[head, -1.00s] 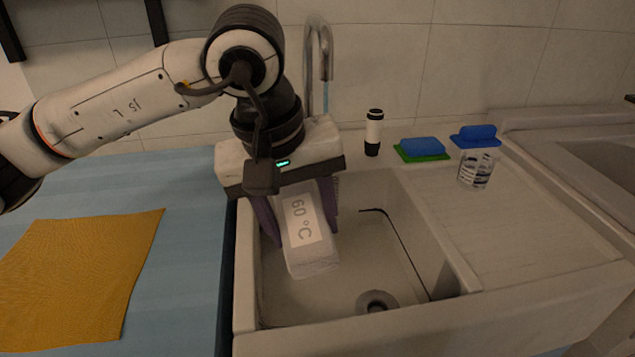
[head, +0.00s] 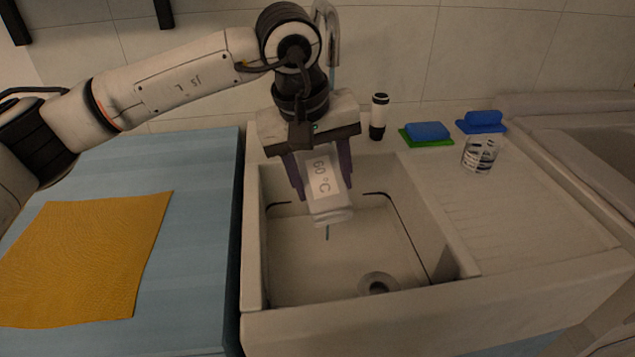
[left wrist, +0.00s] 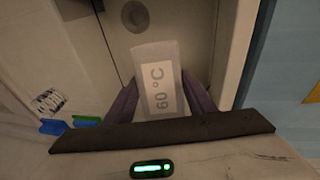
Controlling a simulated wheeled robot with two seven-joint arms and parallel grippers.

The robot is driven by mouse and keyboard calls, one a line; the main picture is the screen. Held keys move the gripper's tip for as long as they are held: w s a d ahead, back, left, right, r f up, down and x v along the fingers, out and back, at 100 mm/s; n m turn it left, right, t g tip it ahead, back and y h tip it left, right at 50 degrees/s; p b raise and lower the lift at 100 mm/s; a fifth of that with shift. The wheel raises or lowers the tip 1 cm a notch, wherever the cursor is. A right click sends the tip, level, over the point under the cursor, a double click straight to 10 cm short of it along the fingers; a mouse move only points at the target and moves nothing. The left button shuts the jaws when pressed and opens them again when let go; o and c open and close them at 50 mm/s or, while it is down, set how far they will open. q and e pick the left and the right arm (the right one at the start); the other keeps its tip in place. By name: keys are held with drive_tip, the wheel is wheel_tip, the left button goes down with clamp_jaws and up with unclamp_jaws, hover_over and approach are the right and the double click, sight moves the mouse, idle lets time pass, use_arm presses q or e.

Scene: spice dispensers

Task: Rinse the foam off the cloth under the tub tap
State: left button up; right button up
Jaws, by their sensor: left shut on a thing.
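The cloth (head: 330,208) is a pale folded block with a "60 °C" label, hanging tilted over the tub (head: 345,250). It also shows in the left wrist view (left wrist: 157,53). My left gripper (head: 322,183) is shut on it, a purple finger on each side. The tap (head: 332,35) rises behind my gripper, which hides its lower part. A thin blue water stream shows beneath the spout, and a short blue piece shows just below the cloth. I cannot make out foam on the cloth. My right gripper is not in view.
The drain (head: 378,284) lies in the tub floor. A black-and-white bottle (head: 379,116), a sponge (head: 427,131), a blue item (head: 482,121) and a clear jar (head: 480,154) stand right of the tap. A yellow cloth (head: 85,258) lies on the blue counter (head: 195,210).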

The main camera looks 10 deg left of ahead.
sight(332, 164)
use_arm(q)
drive_tip(key=shift+w+d+f+p, duration=0.1)
drive_tip(key=shift+w+f+p, duration=0.1)
drive_tip(key=shift+w, duration=0.8)
drive_tip(key=shift+w+a+f+p, duration=0.1)
drive_tip(key=shift+w+f, duration=0.05)
drive_tip(key=shift+w, duration=0.8)
drive_tip(key=shift+w+d+f+p, duration=0.1)
drive_tip(key=shift+w+f+p, duration=0.1)
drive_tip(key=shift+w, duration=0.8)
drive_tip(key=shift+d, duration=0.1)
drive_tip(key=shift+d, duration=0.5)
drive_tip(key=shift+a, duration=0.15)
drive_tip(key=shift+a, duration=0.45)
drive_tip(key=shift+d, duration=0.1)
drive_tip(key=shift+d, duration=0.5)
